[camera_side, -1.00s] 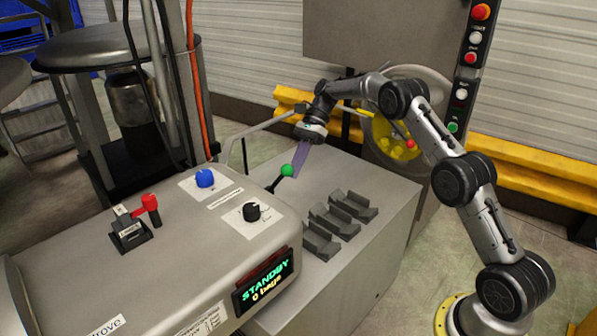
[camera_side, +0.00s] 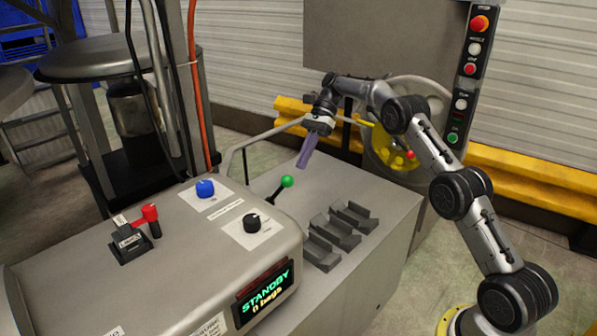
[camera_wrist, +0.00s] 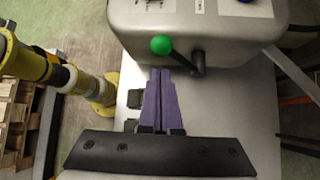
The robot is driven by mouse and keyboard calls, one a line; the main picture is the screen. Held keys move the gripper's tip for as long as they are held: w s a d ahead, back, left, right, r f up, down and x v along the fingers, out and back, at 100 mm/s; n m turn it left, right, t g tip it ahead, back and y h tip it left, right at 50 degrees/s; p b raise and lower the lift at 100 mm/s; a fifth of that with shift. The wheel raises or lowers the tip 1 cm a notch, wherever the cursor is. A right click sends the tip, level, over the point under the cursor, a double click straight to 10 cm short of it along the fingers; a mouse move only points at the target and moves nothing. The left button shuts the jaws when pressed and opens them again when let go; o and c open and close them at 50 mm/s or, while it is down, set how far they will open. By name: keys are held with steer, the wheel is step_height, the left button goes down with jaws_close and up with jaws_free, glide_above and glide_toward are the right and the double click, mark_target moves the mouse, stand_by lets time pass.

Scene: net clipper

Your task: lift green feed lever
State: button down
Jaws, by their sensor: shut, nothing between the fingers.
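The green-knobbed feed lever (camera_side: 288,181) stands out from the end of the grey console on a short black arm, tilted up to the right. In the wrist view its green ball (camera_wrist: 161,45) is just beyond the fingertips, with its black pivot (camera_wrist: 197,62) to the right. My gripper (camera_side: 301,166) has purple fingers, pressed together and empty. They point down, slightly above and to the right of the ball in the side view, with a visible gap. In the wrist view the fingertips (camera_wrist: 160,71) lie below the ball in the picture.
The console carries a blue knob (camera_side: 205,188), a black knob (camera_side: 252,222), a red-handled lever (camera_side: 150,213) and a display (camera_side: 265,293) reading STANDBY, 0 bags. Grey brackets (camera_side: 337,232) stand on the cabinet beside the lever. A bent metal rod (camera_side: 262,134) runs behind.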

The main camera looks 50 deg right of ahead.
steer(key=shift+v, duration=1)
